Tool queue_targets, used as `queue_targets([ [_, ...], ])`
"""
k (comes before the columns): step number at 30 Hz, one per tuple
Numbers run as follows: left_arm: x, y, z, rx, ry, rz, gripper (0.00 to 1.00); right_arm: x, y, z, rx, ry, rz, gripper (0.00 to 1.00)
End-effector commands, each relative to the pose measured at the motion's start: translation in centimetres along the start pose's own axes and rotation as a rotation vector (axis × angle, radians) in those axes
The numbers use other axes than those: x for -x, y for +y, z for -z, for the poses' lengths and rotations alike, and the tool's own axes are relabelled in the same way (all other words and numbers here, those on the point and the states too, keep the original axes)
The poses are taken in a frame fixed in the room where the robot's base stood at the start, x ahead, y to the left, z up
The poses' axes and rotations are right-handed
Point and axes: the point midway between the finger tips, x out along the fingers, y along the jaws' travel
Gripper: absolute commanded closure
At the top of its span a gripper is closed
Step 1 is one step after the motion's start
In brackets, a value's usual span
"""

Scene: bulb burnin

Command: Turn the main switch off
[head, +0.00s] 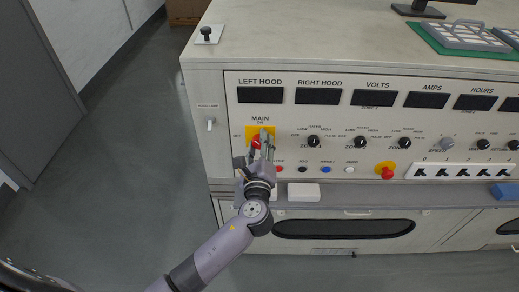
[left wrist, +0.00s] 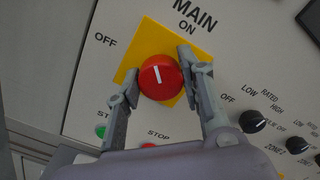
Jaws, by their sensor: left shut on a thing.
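The main switch is a round red knob (left wrist: 160,77) with a white line, on a yellow plate (left wrist: 150,35) marked ON at the top and OFF at its left. In the left wrist view the white line leans from the ON side toward OFF, seemingly between the two labels. My left gripper (left wrist: 159,73) has one finger on each side of the knob and is shut on it. In the head view the red knob (head: 256,141) is partly hidden by my left gripper (head: 260,147). My right gripper is not in view.
Black zone knobs (head: 313,142) sit right of the switch. Small push buttons, including a blue one (head: 326,170), lie below. A red emergency button (head: 386,171) is farther right. A white block (head: 303,191) lies on the ledge below. Open floor (head: 110,180) lies left of the console.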

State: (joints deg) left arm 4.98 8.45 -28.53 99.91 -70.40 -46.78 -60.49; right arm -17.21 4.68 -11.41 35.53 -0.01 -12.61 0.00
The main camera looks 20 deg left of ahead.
Motion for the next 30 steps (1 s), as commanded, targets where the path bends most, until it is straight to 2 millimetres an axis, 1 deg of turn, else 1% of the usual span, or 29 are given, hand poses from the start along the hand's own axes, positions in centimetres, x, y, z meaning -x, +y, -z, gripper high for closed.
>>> queue_targets([
  [1, 0.0, 0.3, 0.3, 0.048, -0.001, -0.001, 0.92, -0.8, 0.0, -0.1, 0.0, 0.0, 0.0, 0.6],
  [18, 0.0, 0.4, 0.2, 0.568, -0.002, -0.002, 0.92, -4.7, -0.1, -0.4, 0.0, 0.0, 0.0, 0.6],
  [24, 0.0, 0.4, 0.2, 0.7, -0.001, -0.001, 0.92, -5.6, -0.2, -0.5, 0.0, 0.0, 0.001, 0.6],
  [30, 0.0, 0.4, 0.2, 0.782, -0.002, -0.002, 0.92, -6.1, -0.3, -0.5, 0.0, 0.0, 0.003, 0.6],
])
